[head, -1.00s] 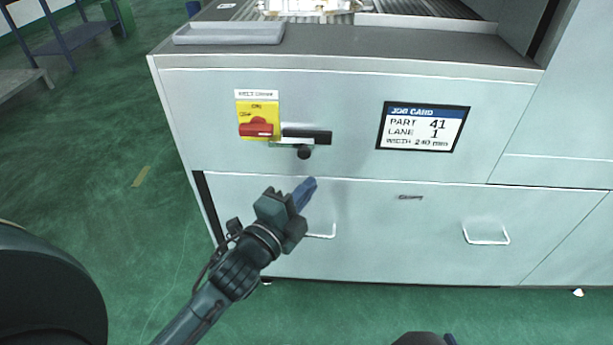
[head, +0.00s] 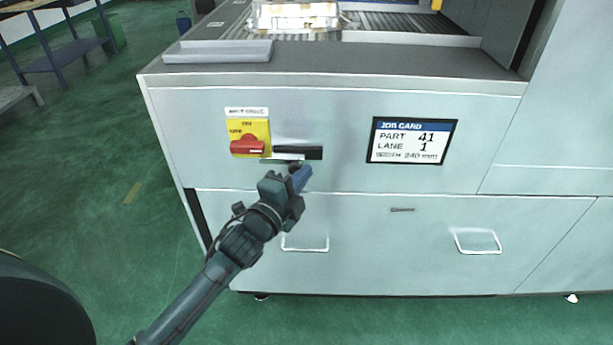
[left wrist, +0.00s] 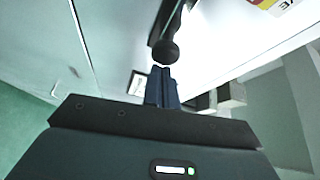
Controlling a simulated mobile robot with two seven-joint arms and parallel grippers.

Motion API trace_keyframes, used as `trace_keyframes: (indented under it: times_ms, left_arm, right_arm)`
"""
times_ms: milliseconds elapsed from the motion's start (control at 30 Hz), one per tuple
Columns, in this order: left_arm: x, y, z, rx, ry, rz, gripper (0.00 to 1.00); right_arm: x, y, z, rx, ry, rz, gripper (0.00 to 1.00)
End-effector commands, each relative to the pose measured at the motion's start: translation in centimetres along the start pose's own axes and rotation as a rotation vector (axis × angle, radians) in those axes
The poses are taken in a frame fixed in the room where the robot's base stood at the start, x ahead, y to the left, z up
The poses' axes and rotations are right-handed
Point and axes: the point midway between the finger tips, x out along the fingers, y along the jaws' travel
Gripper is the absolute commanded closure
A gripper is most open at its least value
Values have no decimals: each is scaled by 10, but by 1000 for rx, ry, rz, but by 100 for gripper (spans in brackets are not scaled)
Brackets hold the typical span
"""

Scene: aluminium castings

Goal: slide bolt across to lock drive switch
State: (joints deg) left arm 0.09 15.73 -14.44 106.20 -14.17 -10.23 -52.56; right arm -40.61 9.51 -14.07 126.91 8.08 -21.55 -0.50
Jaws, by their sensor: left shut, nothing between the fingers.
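The drive switch (head: 247,147) is a red handle on a yellow plate, lying level. To its right, a black bolt housing (head: 305,153) is on the pale cabinet front, with a light metal strip (head: 285,159) along it. The bolt's round black knob (left wrist: 166,52) shows in the left wrist view; in the head view my gripper hides it. My left gripper (head: 301,177) is shut and empty, its blue fingertips just below the bolt. In the left wrist view its fingers (left wrist: 162,88) point at the knob; I cannot tell whether they touch. My right gripper is not in view.
A job card (head: 411,141) is on the cabinet front to the right. Drawer handles (head: 479,242) stick out below. A grey tray (head: 218,51) and a shiny casting (head: 297,17) are on top. The green floor at left is clear near the cabinet.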

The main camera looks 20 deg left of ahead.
Motion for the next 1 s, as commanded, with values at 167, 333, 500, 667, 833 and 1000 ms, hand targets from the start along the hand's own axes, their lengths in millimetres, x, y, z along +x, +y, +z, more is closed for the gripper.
trace_keyframes:
  times_ms: [167, 333, 500, 667, 833, 1000]
  left_arm:
    - [-1, 0, 1, 1, 0, 1, 100]
    - [-13, -4, 23, 4, -3, 4, 100]
    - [-22, -7, 39, 2, -1, 2, 100]
    - [-23, -7, 41, 0, -2, 1, 100]
    - [-22, -7, 41, 1, -3, 1, 100]
    - [-21, -8, 41, 1, -3, 1, 100]
  right_arm:
    - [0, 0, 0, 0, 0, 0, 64]
    - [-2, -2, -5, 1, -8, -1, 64]
    - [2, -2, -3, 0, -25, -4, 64]
    - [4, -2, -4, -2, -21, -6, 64]
    - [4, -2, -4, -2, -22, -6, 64]
    - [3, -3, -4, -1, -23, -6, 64]
